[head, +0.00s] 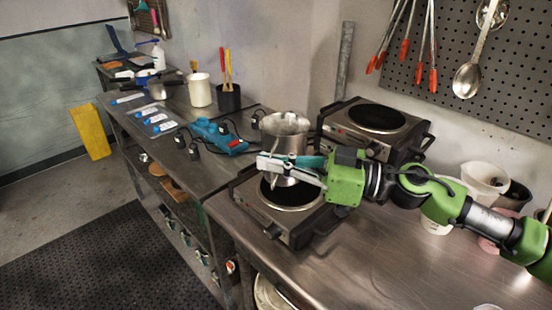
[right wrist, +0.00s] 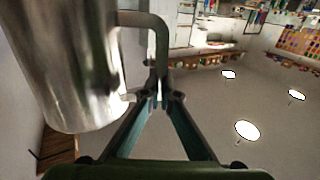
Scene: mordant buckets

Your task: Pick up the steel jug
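The steel jug (head: 285,125) is a shiny metal vessel, upright over the front hot plate (head: 309,228). My right gripper (head: 267,164) is in front of the jug and covers part of its lower body. In the right wrist view the jug (right wrist: 68,65) fills the left side. There its handle (right wrist: 146,20) runs down between the fingertips of my right gripper (right wrist: 158,97), which are closed together on it. I cannot tell whether the jug's base touches the hot plate. My left gripper is in neither view.
A second hot plate (head: 377,116) stands behind, near the wall. A teal device (head: 213,133) with black parts, a black pot (head: 229,98) and a white container (head: 200,91) are to the left. White tubs (head: 484,178) stand to the right. The front right steel counter (head: 390,255) is clear.

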